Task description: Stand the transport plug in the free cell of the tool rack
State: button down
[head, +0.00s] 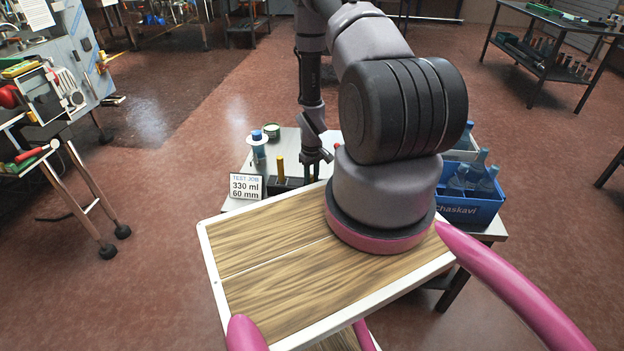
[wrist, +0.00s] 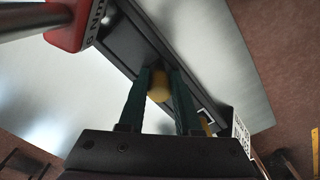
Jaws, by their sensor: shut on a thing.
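In the wrist view, my gripper (wrist: 160,88) is shut on a yellow piece, which I take to be the transport plug (wrist: 159,86). The dark tool rack (wrist: 137,48) lies behind and around the fingertips. I cannot tell whether the plug's lower end is inside a cell. In the head view, my gripper (head: 316,163) is over the steel table beside the rack (head: 287,185), partly hidden by my arm and the wooden top. The held plug cannot be made out there. Another yellow piece (head: 280,168) stands upright at the rack's left end; yellow also shows in the wrist view (wrist: 206,124).
A red block marked "6 Nm" (wrist: 72,27) with a metal shaft is close to the fingers at upper left. A sign (head: 246,187) stands left of the rack. A blue bottle crate (head: 470,207) is right.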

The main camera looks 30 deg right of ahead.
jog(key=shift+s+a+f, duration=0.1)
jog(key=shift+s+f, duration=0.05)
jog(key=shift+f, duration=0.55)
jog(key=c, duration=0.6)
grip_release()
jog(key=a+r+m+t, duration=0.2)
jog(key=a+r, duration=0.1)
jog(key=r, duration=2)
jog(key=a+r+m+t, duration=0.1)
jog(key=a+r, duration=0.2)
jog(key=r, duration=2)
jog(key=s+a+r+m+t+y, duration=0.1)
jog(key=s+a+r+t, duration=0.1)
jog(key=s+r, duration=0.7)
jog(key=s+a+r+m+t+y, duration=0.1)
jog(key=s+a+r+m+t, duration=0.1)
jog(key=s+a+r, duration=0.3)
jog(key=s+r, duration=0.4)
jog(key=shift+s+a, duration=0.2)
jog(key=shift+s, duration=0.05)
